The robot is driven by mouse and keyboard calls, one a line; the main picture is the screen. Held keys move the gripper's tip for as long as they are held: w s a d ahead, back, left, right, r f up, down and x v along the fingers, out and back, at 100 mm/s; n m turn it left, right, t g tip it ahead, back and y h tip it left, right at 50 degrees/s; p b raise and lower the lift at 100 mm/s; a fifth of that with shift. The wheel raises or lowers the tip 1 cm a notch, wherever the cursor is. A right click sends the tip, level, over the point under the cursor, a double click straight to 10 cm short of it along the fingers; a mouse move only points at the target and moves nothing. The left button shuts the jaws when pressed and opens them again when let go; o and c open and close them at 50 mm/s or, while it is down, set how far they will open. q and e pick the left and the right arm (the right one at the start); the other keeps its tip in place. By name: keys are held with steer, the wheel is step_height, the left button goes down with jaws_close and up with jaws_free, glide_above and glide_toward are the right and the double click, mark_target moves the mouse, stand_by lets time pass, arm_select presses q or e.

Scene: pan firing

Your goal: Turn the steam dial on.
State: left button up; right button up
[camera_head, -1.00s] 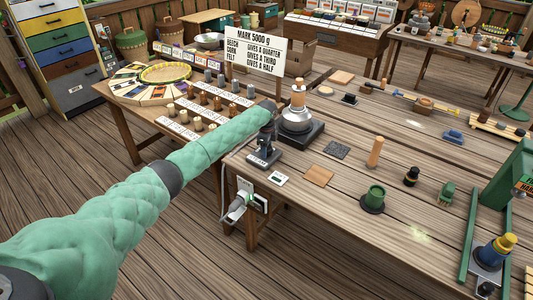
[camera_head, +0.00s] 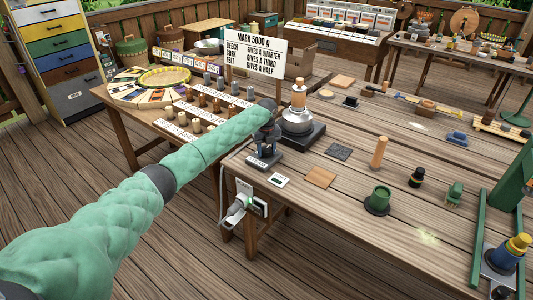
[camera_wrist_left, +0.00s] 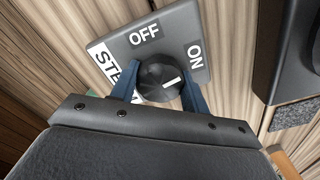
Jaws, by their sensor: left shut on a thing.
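The steam dial is a black round knob (camera_wrist_left: 160,79) on a grey plate (camera_wrist_left: 128,44) marked OFF, ON and a partly hidden STEAM label. In the left wrist view a white mark on the knob points right, toward the ON side. My left gripper (camera_wrist_left: 161,88) is shut on the knob, with one dark blue finger on each side. In the head view the plate (camera_head: 262,162) lies at the near left corner of the table, and my left gripper (camera_head: 266,142) reaches down onto it and hides the knob. My right gripper is not in view.
A round metal device (camera_head: 297,118) on a dark base stands just right of the dial. A small white card (camera_head: 279,181) and a cork-coloured square (camera_head: 320,177) lie in front. A sign (camera_head: 254,52) stands behind. A side table with several small weights is at the left.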

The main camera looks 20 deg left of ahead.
mark_target(267, 148)
arm_select(q)
steer(key=shift+w+r+m+b, duration=0.1)
steer(key=shift+r+m+b, duration=0.1)
steer(key=shift+m, duration=0.35)
steer(key=shift+w+r+m+b, duration=0.1)
steer(key=shift+m+b, duration=0.05)
steer(key=shift+m, duration=0.4)
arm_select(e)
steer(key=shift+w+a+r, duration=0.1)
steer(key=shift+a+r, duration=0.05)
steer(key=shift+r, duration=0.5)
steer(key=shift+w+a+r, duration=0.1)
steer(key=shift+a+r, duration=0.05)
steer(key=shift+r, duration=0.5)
arm_select(q)
steer(key=o, duration=1)
steer(key=shift+s, duration=0.1)
steer(key=shift+f, duration=0.15)
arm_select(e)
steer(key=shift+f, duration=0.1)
